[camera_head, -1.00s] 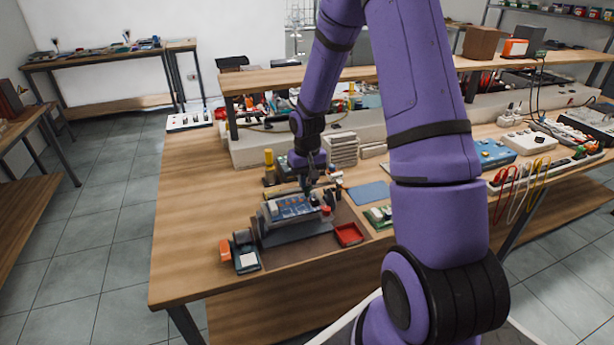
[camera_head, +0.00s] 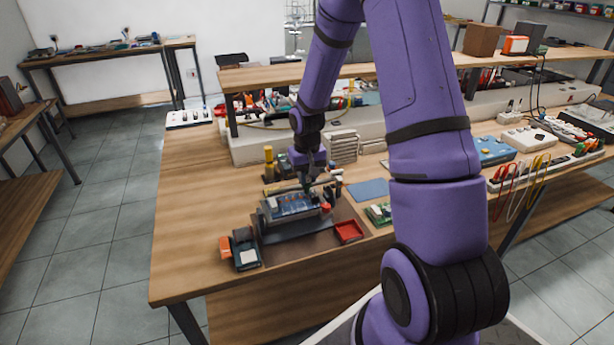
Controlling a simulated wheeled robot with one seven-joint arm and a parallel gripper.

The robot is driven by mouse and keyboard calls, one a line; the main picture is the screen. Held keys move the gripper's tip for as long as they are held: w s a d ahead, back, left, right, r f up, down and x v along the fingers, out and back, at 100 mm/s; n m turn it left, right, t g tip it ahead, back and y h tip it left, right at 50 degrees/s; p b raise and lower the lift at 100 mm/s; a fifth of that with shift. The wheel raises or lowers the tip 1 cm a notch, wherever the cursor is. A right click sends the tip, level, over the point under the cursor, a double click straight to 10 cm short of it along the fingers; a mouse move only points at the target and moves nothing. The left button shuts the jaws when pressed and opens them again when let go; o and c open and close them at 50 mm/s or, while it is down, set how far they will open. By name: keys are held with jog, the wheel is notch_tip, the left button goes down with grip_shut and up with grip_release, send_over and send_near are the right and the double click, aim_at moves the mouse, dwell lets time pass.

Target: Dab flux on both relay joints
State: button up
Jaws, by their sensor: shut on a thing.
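My gripper (camera_head: 306,187) hangs over the right part of a blue circuit board (camera_head: 288,205), pointing down. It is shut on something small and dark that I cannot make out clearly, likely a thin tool. The board sits tilted in a grey holder (camera_head: 290,221) on a brown mat (camera_head: 285,252). The relay joints are too small to tell apart on the board. I cannot tell whether the held thing touches the board.
A red tray (camera_head: 348,231) lies right of the holder. A black and orange item (camera_head: 243,248) stands left of it. The table's left part (camera_head: 190,200) is clear.

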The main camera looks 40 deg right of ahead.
jog(key=shift+f, duration=0.5)
dwell(1.2)
jog(key=shift+r, duration=0.1)
jog(key=shift+r, duration=2.2)
jog(key=shift+s+d+f, duration=0.1)
jog(key=shift+d+f, duration=0.25)
jog(key=shift+f, duration=0.25)
jog(key=shift+s+d+f, duration=0.1)
jog(key=shift+d+f, duration=0.25)
jog(key=shift+f, duration=0.3)
jog(key=shift+s+d+f, duration=0.1)
jog(key=shift+d+f, duration=0.25)
jog(key=shift+f, duration=0.25)
jog(key=shift+f, duration=0.45)
